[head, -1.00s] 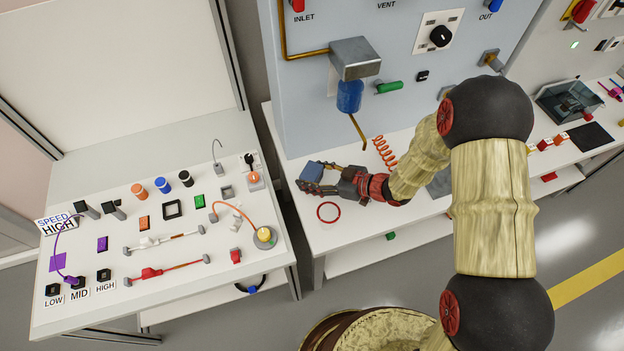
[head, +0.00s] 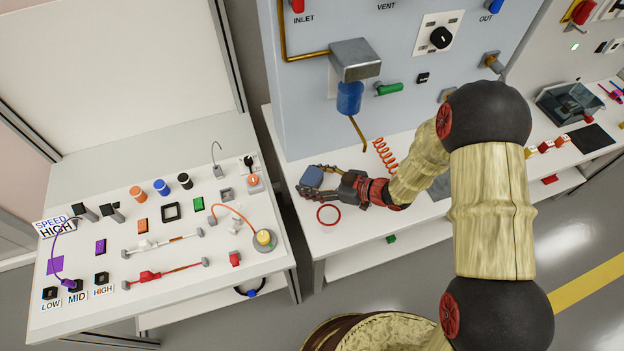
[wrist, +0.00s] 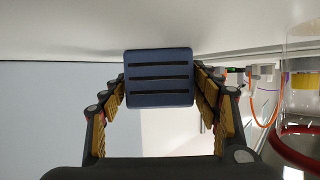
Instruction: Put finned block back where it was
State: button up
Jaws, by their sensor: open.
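The finned block (head: 312,177) is dark blue and sits on the left part of the white bench under the grey-blue panel. In the wrist view the block (wrist: 159,78) shows dark slots across its face and meets the white surface, which is at the top of that picture. My gripper (head: 322,182) reaches it from the right, low over the bench. In the wrist view my gripper (wrist: 159,92) is open, with one yellow-padded finger on each side of the block. Whether the fingertips still touch its sides I cannot tell.
A red ring (head: 328,214) lies close in front of the block; in the wrist view a clear cylinder (wrist: 302,75) with a red rim stands at the right. An orange coil (head: 385,154) and a brass spout (head: 357,132) are behind. A second bench (head: 215,255) is left, across a gap.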

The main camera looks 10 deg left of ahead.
jog(key=p+v, duration=0.3)
jog(key=v, duration=0.9)
jog(key=shift+w, duration=0.1)
jog(key=w+d+r+m+t+h, duration=0.3)
jog(key=w+d+r+t+h, duration=0.35)
jog(key=w+d+r, duration=0.45)
jog(key=s+d+r+m+h, duration=0.2)
jog(key=d+r+m+h, duration=0.35)
jog(key=d+r, duration=0.5)
jog(key=s+d+r+m+g+h, duration=0.1)
jog(key=s+d+r+m+h, duration=0.15)
jog(key=s, duration=0.35)
jog(key=s+d+r+m+h, duration=0.1)
jog(key=s+r, duration=0.3)
jog(key=s, duration=0.2)
jog(key=s+a+m+g+y, duration=0.1)
jog(key=s+a, duration=0.1)
jog(key=s, duration=0.6)
jog(key=s+a+r+m+g+y, duration=0.1)
jog(key=s+a+m+g, duration=0.1)
jog(key=s, duration=0.6)
jog(key=shift+a+r, duration=0.2)
jog(key=shift+a, duration=0.1)
jog(key=shift+y, duration=0.25)
